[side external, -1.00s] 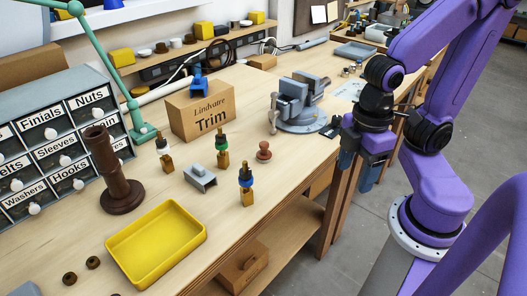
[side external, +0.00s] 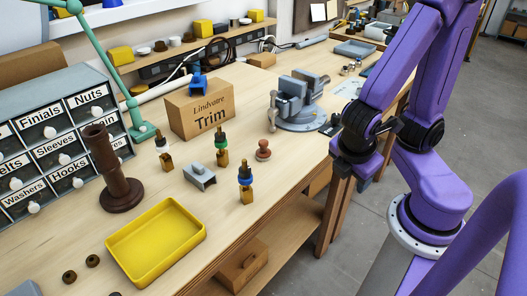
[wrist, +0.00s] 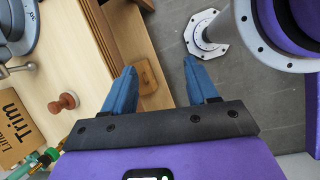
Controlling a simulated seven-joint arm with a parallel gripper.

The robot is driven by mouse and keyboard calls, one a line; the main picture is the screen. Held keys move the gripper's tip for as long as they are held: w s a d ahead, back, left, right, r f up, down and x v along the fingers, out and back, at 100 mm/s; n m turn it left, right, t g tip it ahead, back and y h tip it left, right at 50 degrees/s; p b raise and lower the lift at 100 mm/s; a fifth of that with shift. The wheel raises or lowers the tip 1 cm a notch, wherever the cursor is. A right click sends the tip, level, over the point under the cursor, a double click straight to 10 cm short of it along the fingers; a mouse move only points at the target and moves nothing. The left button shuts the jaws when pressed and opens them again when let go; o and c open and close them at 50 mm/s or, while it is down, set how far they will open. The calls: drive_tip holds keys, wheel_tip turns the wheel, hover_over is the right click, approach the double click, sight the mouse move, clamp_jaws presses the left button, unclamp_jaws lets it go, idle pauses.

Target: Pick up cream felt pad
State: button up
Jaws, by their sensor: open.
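I cannot make out a cream felt pad for certain in either view. My gripper (wrist: 160,70) is open and empty in the wrist view, its two blue fingers spread wide over the bench's front edge and the floor beyond. In the side view my wrist is beside the bench's right edge, and the fingers cannot be made out.
On the bench (side external: 300,150) stand a yellow tray (side external: 157,240), a Trim box (side external: 203,108), a grey vise (side external: 300,100), a reddish-brown knob (side external: 263,150), a grey bracket (side external: 200,177), several small lamp fittings and a labelled drawer cabinet (side external: 60,150). The bench front is fairly clear.

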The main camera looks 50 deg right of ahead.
drive_tip(key=w+d+f+n+t+h, duration=0.1)
drive_tip(key=w+f+n+t+h, duration=0.2)
drive_tip(key=w+n+t+h, duration=0.25)
drive_tip(key=n+t+y, duration=0.4)
drive_tip(key=n+t, duration=0.7)
drive_tip(key=n, duration=0.1)
approach(266, 145)
drive_tip(key=shift+m, duration=0.25)
drive_tip(key=x, duration=0.5)
drive_tip(key=shift+w+d+f, duration=0.15)
drive_tip(key=shift+w+d, duration=0.15)
drive_tip(key=shift+x, duration=2.9)
drive_tip(key=shift+a, duration=0.2)
drive_tip(key=shift+c, duration=0.3)
clamp_jaws()
